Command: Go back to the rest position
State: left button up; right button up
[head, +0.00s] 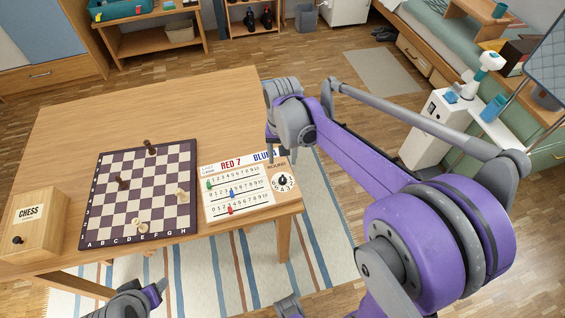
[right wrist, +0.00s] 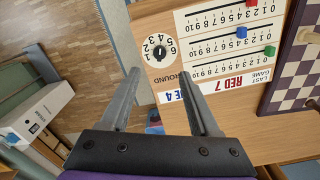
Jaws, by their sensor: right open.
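My right gripper (head: 278,148) is over the right part of the wooden table (head: 215,100), beside the top edge of the white score board (head: 222,208). In the right wrist view the gripper (right wrist: 161,78) has its two fingers spread with nothing between them. The score board (right wrist: 205,52) lies past the fingertips there, with its round dial (right wrist: 159,50) near them. The fingertips are partly hidden in the head view.
A chess board (head: 105,160) with a few pieces lies on the table, left of the score board. A wooden chess box (head: 35,222) stands at the left. A white cabinet (head: 425,133) stands on the floor to the right. Bare floor (head: 325,95) lies behind the table.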

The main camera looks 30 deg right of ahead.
jog(key=shift+r, duration=0.15)
dwell(0.4)
jog(key=s+a+r+n+t+p, duration=0.1)
jog(key=s+a+n+t, duration=0.1)
jog(key=s, duration=0.5)
jog(key=s+a+n+t+p, duration=0.1)
jog(key=s+a+n+t, duration=0.2)
jog(key=s, duration=0.5)
jog(key=shift+s+a+r+n+p, duration=0.25)
jog(key=shift+a+r+n+p, duration=0.15)
jog(key=shift+a+n, duration=0.25)
